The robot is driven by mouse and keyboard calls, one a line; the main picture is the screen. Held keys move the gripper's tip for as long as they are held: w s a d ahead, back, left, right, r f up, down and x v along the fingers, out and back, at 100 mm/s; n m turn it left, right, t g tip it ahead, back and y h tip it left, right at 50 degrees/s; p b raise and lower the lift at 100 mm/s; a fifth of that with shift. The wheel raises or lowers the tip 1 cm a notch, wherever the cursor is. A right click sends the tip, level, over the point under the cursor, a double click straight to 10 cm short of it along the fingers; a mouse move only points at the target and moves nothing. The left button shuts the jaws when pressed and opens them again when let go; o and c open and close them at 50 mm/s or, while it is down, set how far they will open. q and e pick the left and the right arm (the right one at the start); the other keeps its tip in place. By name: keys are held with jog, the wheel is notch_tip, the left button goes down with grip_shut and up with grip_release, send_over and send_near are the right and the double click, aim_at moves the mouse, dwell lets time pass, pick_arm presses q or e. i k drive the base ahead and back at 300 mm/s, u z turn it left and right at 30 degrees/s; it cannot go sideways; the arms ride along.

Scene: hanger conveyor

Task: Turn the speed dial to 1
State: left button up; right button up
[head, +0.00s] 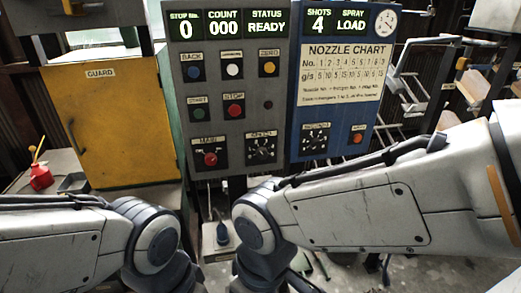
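A grey control panel (232,116) stands ahead, with a blue panel (340,90) to its right. A black dial with a scale (262,149) sits at the grey panel's lower right; its small label looks like SPEED, but its setting is too small to read. A red knob (210,159) labelled MAIN is left of it. Another black dial (315,140) is on the blue panel, its label unclear. Both my arms reach in low, in front of the panels, and bend down out of the frame. Neither gripper shows.
Displays (228,24) read stop 0, count 000, READY; others read shots 4, LOAD. A yellow GUARD cabinet (118,120) stands left, near a red oil can (40,177). Hanging racks (415,90) are at right.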

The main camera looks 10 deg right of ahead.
aim_at(262, 152)
jog(key=u, duration=0.05)
jog(key=k, duration=0.5)
jog(key=u, duration=0.9)
jog(key=i, duration=0.7)
jog(key=z, duration=1.55)
